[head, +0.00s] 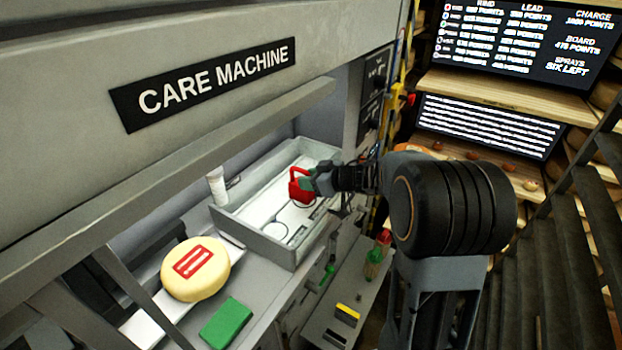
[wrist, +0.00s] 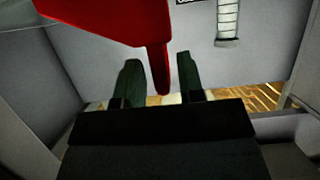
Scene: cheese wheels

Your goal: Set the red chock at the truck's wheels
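A red piece (head: 300,187), which I take to be the chock, is at my gripper (head: 316,181) over the grey tray (head: 262,244) in the head view. In the wrist view the red piece (wrist: 95,18) fills the upper left, and its narrow stem (wrist: 160,70) runs down between the two dark green fingers of my gripper (wrist: 160,82). The piece looks raised above the tray floor. I cannot make out the truck or its wheels in either view.
A pale cheese wheel (head: 196,270) with a red mark lies left of the tray, near a green block (head: 226,323). A white cylinder (head: 217,186) stands at the tray's left corner; a ribbed white one shows in the wrist view (wrist: 228,20). The machine's hood (head: 200,130) overhangs the tray.

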